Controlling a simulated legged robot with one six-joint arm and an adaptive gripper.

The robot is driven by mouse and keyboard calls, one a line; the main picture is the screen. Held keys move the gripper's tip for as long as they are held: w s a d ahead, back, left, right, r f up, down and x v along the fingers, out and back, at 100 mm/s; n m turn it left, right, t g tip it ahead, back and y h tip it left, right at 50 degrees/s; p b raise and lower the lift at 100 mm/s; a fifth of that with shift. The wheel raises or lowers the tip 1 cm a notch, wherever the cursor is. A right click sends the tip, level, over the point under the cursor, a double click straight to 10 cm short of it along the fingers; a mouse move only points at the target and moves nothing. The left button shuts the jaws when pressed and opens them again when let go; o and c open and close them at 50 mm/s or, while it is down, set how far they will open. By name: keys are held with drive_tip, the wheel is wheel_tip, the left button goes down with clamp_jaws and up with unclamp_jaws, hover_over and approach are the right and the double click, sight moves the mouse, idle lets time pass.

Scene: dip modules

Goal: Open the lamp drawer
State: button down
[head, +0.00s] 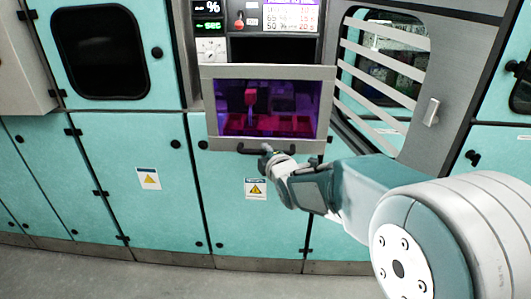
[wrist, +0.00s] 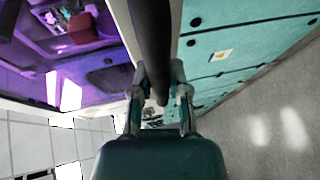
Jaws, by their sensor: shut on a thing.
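The lamp drawer has a grey-framed front (head: 328,76) with a window, and purple and red-lit contents show through it in the head view. Its dark bar handle (head: 247,150) runs along the bottom edge of the frame. My gripper (head: 266,152) is at the right part of this handle. In the wrist view the handle (wrist: 152,40) passes as a thick dark bar between the two fingers of my gripper (wrist: 158,80), which is shut on it. The purple-lit window fills the upper left there. I cannot tell how far the drawer stands out from the cabinet.
Teal cabinet doors (head: 150,215) with dark knobs lie below and left of the drawer. A slatted window panel (head: 385,75) with a white handle is to the right. Gauges and displays (head: 210,30) sit above. The grey floor (head: 150,282) in front looks clear.

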drive_tip(key=shift+s+f, duration=0.15)
drive_tip(key=shift+f, duration=0.25)
drive_tip(key=c, duration=0.6)
unclamp_jaws()
drive_tip(key=shift+r, duration=0.15)
drive_tip(key=shift+r, duration=0.1)
drive_tip(key=shift+s+d+r, duration=0.1)
drive_tip(key=v, duration=1.1)
drive_tip(key=shift+s, duration=0.2)
